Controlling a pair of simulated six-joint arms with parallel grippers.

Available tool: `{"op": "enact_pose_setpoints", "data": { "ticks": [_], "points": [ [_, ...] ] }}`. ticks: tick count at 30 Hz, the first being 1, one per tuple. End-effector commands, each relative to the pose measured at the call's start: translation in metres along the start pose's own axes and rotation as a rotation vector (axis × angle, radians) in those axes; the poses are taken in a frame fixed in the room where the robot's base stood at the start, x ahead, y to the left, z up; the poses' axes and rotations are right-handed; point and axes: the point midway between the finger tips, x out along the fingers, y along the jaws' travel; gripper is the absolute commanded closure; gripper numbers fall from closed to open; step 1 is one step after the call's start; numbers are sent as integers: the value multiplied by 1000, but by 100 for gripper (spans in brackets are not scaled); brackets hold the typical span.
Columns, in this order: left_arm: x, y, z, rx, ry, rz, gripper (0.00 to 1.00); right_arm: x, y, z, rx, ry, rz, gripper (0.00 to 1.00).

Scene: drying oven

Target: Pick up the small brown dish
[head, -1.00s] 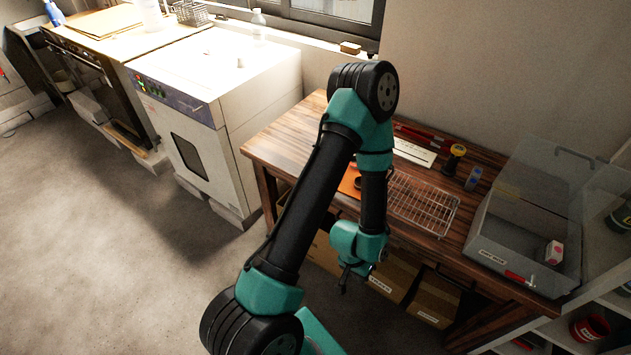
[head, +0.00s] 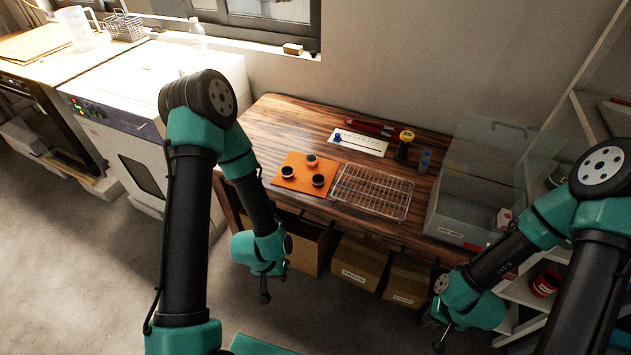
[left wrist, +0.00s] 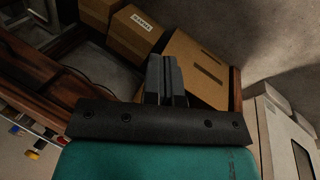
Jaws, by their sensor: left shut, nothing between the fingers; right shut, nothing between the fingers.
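Three small round dishes sit on an orange mat (head: 292,185) on the wooden table in the head view. The back dish (head: 311,160) looks brownish. The left dish (head: 288,173) has a dark bluish inside, and the front right dish (head: 318,181) is dark inside. At this size I cannot tell for sure which is the brown one. My left gripper (head: 265,297) is shut and empty, hanging in front of the table, below and left of the mat. Its shut fingers also show in the left wrist view (left wrist: 166,80). My right gripper (head: 440,347) is shut and empty at the lower right, well away from the dishes.
A wire rack (head: 372,191) lies right of the mat. A clear grey bin (head: 455,212) stands at the table's right. Cardboard boxes (head: 358,264) sit underneath. The table's left part is bare.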

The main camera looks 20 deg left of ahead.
Motion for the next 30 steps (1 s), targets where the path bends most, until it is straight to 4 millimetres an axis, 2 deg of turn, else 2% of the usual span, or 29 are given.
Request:
{"op": "enact_pose_setpoints", "data": {
  "ticks": [14,30],
  "points": [
    [0,0,0,-1,0,0,99,0,0,0,-1,0,0,100],
    [0,0,0,-1,0,0,47,0,0,0,0,0,0,100]
  ]
}}
